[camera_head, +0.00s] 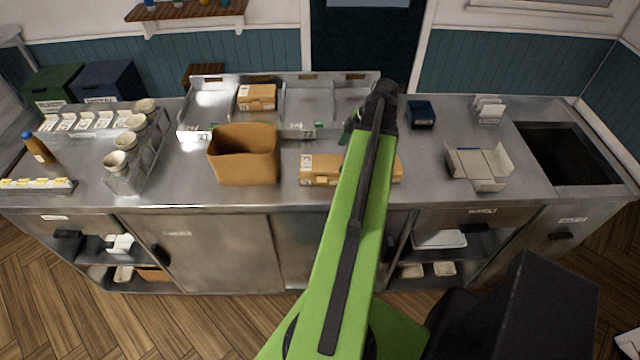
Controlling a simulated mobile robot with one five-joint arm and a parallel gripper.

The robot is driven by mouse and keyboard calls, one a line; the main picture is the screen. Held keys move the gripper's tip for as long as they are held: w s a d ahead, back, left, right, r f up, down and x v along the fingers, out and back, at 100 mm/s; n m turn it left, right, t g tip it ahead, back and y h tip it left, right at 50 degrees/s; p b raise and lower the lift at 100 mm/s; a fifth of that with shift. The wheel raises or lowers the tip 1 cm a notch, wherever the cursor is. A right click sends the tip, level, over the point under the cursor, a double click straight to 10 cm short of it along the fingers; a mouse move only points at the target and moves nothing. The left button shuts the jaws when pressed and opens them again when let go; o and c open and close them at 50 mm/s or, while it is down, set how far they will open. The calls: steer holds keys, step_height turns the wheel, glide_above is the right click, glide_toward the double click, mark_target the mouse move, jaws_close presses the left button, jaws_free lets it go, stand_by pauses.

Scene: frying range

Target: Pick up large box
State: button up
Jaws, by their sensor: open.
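A long closed cardboard box (318,170) with a white label lies on the steel counter, right of centre. My green arm crosses in front of its middle, and its right end shows past the arm. It is the larger of the two closed cardboard boxes. The smaller cardboard box (257,97) sits in a compartment of the metal tray behind. My gripper (352,126) is above the counter beyond the long box, mostly hidden by my own arm. It is open, and I see nothing held in it.
An open brown container (245,165) stands just left of the long box. The divided metal tray (203,133) lies behind. A dark blue box (421,114) and an unfolded carton (480,165) are to the right. A sunken basin (575,155) is at far right.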

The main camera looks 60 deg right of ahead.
steer(key=b+x, duration=0.7)
steer(key=x, duration=0.3)
steer(key=shift+r, duration=0.25)
steer(key=shift+w, duration=0.1)
steer(key=c, duration=1.6)
